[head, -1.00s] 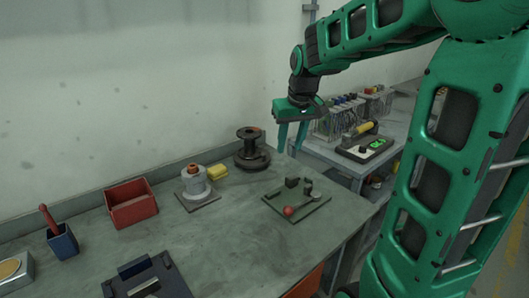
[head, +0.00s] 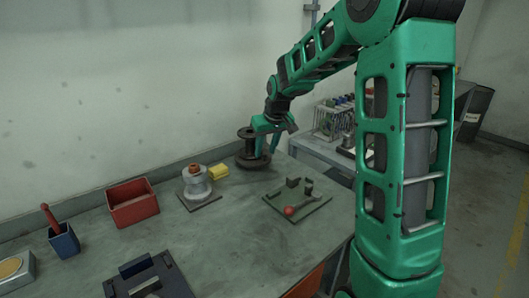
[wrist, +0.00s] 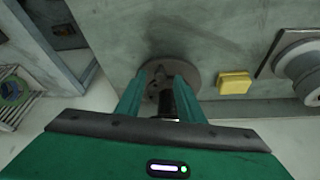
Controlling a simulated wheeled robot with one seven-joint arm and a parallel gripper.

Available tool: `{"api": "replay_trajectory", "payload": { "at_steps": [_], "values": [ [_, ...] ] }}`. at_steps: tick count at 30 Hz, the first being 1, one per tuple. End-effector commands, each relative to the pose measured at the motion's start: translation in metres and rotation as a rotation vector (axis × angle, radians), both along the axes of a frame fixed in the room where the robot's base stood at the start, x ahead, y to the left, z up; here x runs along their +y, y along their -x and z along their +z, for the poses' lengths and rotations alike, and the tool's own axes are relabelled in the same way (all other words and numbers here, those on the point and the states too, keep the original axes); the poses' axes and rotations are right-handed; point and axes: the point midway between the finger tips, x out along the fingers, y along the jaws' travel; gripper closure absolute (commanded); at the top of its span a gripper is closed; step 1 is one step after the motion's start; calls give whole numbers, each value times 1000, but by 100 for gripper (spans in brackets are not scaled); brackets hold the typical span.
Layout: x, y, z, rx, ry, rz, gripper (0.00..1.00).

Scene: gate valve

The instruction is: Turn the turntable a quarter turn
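The likely turntable is a dark round disc (head: 246,164) at the back of the workbench, with a dark spool-shaped post (head: 245,147) standing on it. In the wrist view the disc (wrist: 187,68) lies beyond my fingertips, and part of the post (wrist: 166,103) shows between the fingers. My gripper (head: 267,151) is open, fingers pointing down, at the right side of the post in the head view. Its fingers also show apart in the wrist view (wrist: 159,78). I cannot tell whether a finger touches the post or disc. The fingers hide part of the disc.
A yellow block (head: 219,172) and a grey cylinder with an orange top (head: 196,182) stand left of the disc. A plate with a red-knobbed lever (head: 290,211) lies in front. A red bin (head: 133,205) stands farther left. The mid-bench is clear.

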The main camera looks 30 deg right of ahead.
Motion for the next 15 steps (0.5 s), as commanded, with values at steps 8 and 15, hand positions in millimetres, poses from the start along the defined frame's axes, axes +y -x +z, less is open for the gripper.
{"api": "replay_trajectory", "payload": {
  "at_steps": [8,15],
  "values": [
    [0,-5,-12,0,0,0,65],
    [0,-5,-12,0,0,0,75]
  ]
}}
